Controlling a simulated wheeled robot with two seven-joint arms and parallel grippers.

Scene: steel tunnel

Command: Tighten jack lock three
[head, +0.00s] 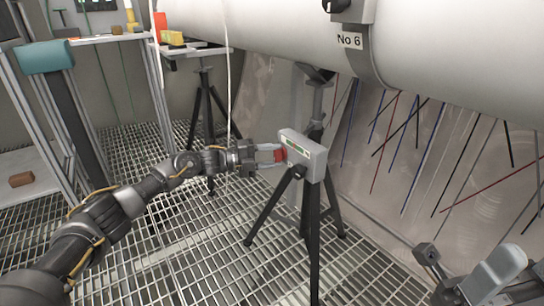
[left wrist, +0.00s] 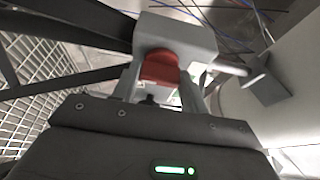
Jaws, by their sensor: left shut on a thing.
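A dark tripod jack (head: 314,215) stands on the grating under the big pale pipe. Its grey head block (head: 315,165) carries a green-marked label. A red lock knob (head: 281,155) sticks out of the block's left side. My left gripper (head: 273,154) is shut on this red knob. In the left wrist view the red knob (left wrist: 160,66) sits between the two fingers, with the grey block (left wrist: 182,32) just beyond it. Parts of my right arm (head: 495,275) show at the lower right; I cannot make out its jaws there. I cannot read a jack number.
Another tripod jack (head: 206,110) stands farther back. A metal-framed rack (head: 155,95) is at the left, with a brown block (head: 21,179) low down. Coloured rods line the right wall. The grating in front is clear.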

